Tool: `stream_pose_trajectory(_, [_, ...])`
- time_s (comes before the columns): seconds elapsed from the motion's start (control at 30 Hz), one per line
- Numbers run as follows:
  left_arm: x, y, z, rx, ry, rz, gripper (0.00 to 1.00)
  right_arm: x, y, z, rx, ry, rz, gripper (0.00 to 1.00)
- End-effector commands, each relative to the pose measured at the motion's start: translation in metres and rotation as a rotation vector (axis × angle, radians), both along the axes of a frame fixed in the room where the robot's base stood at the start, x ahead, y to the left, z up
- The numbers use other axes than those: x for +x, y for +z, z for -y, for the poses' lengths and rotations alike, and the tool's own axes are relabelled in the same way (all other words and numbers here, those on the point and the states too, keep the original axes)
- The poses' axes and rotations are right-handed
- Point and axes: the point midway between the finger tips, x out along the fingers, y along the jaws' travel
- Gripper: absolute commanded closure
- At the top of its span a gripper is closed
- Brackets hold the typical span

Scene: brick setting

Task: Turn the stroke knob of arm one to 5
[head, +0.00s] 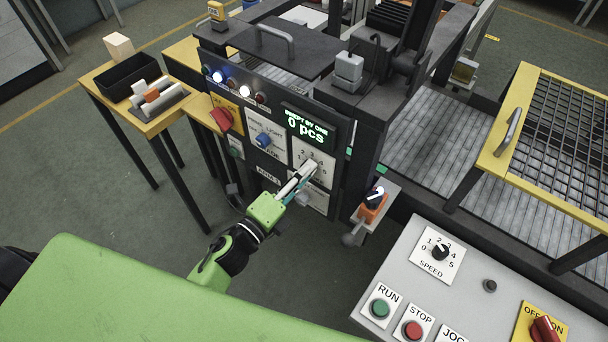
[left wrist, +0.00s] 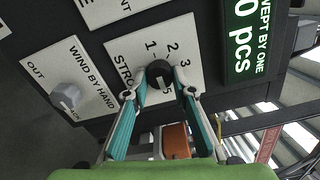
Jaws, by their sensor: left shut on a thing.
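The stroke knob (left wrist: 159,74) is a round dark knob on a white plate (left wrist: 122,56) printed with numbers, in the left wrist view. My left gripper (left wrist: 160,92) has its two fingers on either side of the knob and is shut on it. A pale mark on the knob points toward the lower part of the picture, close to the 5; its exact reading I cannot tell. In the head view my left gripper (head: 308,167) reaches the stroke plate (head: 303,150) under the green display, and its fingers largely hide the knob. My right gripper is not in view.
The green display (head: 306,127) reads 0 pcs. A wind-by-hand knob (left wrist: 67,96) sits beside the stroke plate. A red switch (head: 221,119), a blue knob (head: 263,140) and an orange box (head: 371,209) with a black knob are nearby. A grey control desk (head: 462,288) stands front right.

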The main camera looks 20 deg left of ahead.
Motion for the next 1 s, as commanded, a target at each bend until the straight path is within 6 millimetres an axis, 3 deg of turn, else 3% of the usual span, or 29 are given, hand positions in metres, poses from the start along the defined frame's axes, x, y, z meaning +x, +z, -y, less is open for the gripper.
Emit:
stream_pose_trajectory(0.6, [-0.0001,-0.0002,0.0003,0.042,-0.001,0.015,0.97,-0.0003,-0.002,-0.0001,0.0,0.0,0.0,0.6])
stream_pose_trajectory(0.63, [-0.0001,-0.0002,0.0003,0.042,-0.001,0.015,0.71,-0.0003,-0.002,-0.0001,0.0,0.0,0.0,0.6])
stream_pose_trajectory(0.7, [-0.0001,-0.0002,0.0003,0.042,-0.001,0.015,0.59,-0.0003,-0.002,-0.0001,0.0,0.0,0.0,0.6])
stream_pose_trajectory(1.0, [-0.0004,-0.0003,0.0,0.041,-0.001,0.014,0.59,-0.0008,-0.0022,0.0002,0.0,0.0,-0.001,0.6])
